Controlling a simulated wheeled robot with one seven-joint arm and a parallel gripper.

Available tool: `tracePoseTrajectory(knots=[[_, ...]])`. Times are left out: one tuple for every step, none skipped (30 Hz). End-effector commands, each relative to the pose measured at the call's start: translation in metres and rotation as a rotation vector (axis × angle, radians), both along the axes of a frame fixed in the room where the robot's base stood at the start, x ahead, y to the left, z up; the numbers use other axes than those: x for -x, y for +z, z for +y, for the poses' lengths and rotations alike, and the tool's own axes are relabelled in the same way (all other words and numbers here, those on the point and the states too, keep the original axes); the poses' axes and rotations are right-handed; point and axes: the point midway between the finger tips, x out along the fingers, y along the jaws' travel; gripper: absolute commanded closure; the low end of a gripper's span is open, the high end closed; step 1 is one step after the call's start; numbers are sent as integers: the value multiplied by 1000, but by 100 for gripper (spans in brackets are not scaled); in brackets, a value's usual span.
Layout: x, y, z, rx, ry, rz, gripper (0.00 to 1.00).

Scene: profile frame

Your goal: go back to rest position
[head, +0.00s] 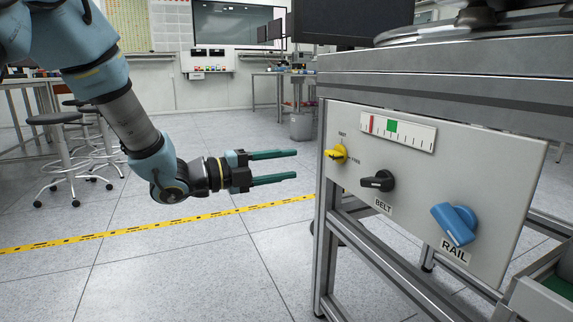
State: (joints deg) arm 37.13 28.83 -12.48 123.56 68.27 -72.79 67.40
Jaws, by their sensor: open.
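My gripper (273,167) has two green fingers, apart and parallel, with nothing between them. It points right, in the air left of the control panel (412,220) and clear of it. My blue and grey arm comes in from the upper left. The panel is on the side of an aluminium frame and carries a yellow knob (337,154), a black knob (378,181) labelled BELT, and a large blue knob (454,224) labelled RAIL. Above them is a scale (398,132) with red and green marks.
The aluminium frame table (440,72) fills the right side, with a dark monitor (348,20) at its top. Yellow tape (130,235) crosses the grey floor. Stools (62,120) stand at the left. The floor in front and below my gripper is clear.

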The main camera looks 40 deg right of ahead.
Motion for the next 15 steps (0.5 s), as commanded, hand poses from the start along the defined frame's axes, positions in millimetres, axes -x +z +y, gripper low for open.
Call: tracePoseTrajectory(knots=[[0,0,0,0,0,0,51],[0,0,0,0,0,0,51],[0,0,0,0,0,0,51],[0,0,0,0,0,0,51],[0,0,0,0,0,0,51],[0,0,0,0,0,0,51],[0,0,0,0,0,0,51],[0,0,0,0,0,0,51],[0,0,0,-1,2,1,51],[-2,0,0,-5,8,2,51],[-6,0,1,-13,20,6,51],[-13,-1,3,-32,49,15,51],[-22,-2,5,-51,81,27,51],[-32,-4,8,-76,121,41,51],[-50,-7,14,-119,190,71,51]])
